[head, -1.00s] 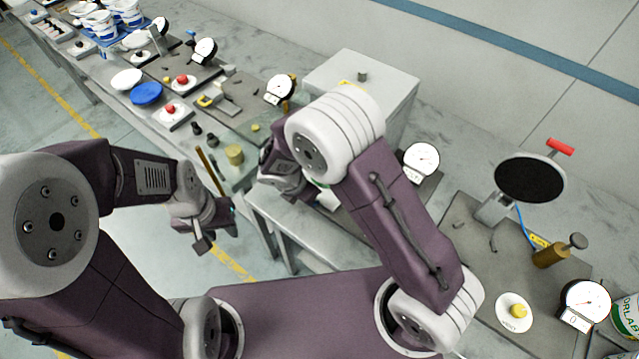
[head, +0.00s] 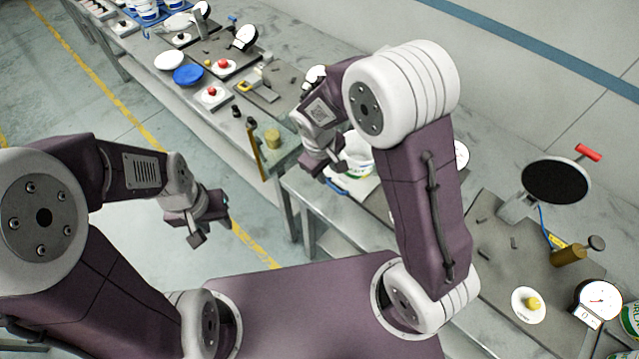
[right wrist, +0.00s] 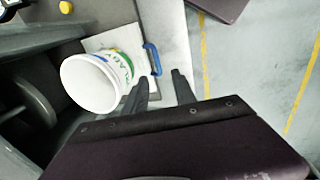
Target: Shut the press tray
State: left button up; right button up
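A white tub with green print (right wrist: 98,80) lies in the upper left of the right wrist view, beside a blue handle (right wrist: 153,59). The handle is on the edge of a pale plate (right wrist: 100,42), which looks like the press tray. In the head view the tub (head: 358,158) and blue handle (head: 338,188) show partly behind my right gripper (head: 322,168). In the right wrist view its two fingers (right wrist: 161,88) are apart with nothing between them, close to the handle but not around it. My left gripper (head: 208,236) is open and empty, over the floor.
A black round plate with a red handle (head: 556,181) stands on the bench at right. A yellow button (head: 532,303) and a dial gauge (head: 597,299) are near it. The bench at upper left holds a blue dish (head: 188,75). The floor at left is clear.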

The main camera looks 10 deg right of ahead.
aim_at(333, 186)
jog(key=f, duration=0.2)
jog(key=w+d+f, duration=0.1)
jog(key=f, duration=0.5)
jog(key=shift+w+d+f, duration=0.15)
jog(key=shift+d+f, duration=0.1)
jog(key=shift+d, duration=0.1)
jog(key=shift+w+d+f, duration=0.1)
jog(key=shift+d+f, duration=0.2)
jog(key=shift+a, duration=0.15)
grip_shut()
jog(key=shift+w+r, duration=0.1)
dwell(0.4)
